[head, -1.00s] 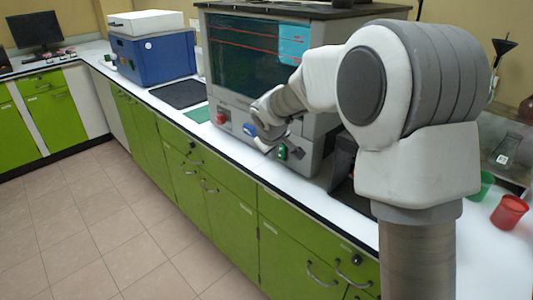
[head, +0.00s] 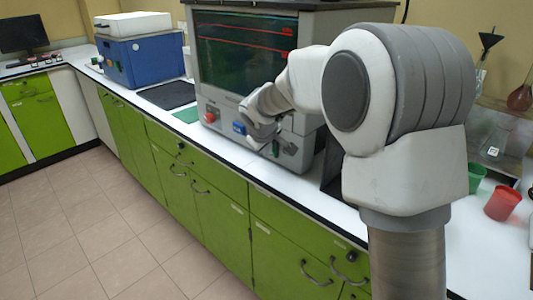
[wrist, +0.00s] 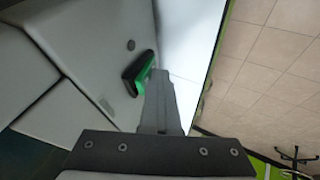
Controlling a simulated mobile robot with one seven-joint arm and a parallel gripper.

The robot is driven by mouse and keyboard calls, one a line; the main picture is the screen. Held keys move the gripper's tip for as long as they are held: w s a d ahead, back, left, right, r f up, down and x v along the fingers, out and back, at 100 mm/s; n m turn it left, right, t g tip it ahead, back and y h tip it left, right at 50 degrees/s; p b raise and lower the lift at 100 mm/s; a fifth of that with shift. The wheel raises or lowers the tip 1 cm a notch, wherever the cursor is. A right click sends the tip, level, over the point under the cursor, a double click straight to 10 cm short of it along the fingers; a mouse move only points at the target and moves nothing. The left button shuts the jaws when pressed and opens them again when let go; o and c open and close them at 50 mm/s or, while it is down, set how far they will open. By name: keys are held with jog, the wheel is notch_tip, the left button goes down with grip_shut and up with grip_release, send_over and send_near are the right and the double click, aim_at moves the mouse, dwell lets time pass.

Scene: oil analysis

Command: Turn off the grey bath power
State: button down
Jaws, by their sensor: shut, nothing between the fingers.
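The grey bath (head: 290,65) is a large grey machine with a dark glass front and red display lines, standing on the white counter. A green rocker switch in a black frame (head: 276,148) sits low on its front; the switch also shows large in the wrist view (wrist: 140,74). My gripper (head: 265,143) is just left of the switch in the head view. In the wrist view my shut, empty gripper (wrist: 160,80) has its tip right beside the switch; I cannot tell whether they touch.
A red knob (head: 210,117) and a blue control (head: 239,127) are left along the bath's front. A blue box (head: 145,62) stands farther left. Green (head: 476,178) and red (head: 502,203) cups stand at the right. Open floor lies before the green cabinets.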

jog(key=shift+r, duration=0.25)
jog(key=shift+r+p, duration=0.6)
jog(key=shift+r, duration=0.15)
jog(key=shift+f, duration=0.1)
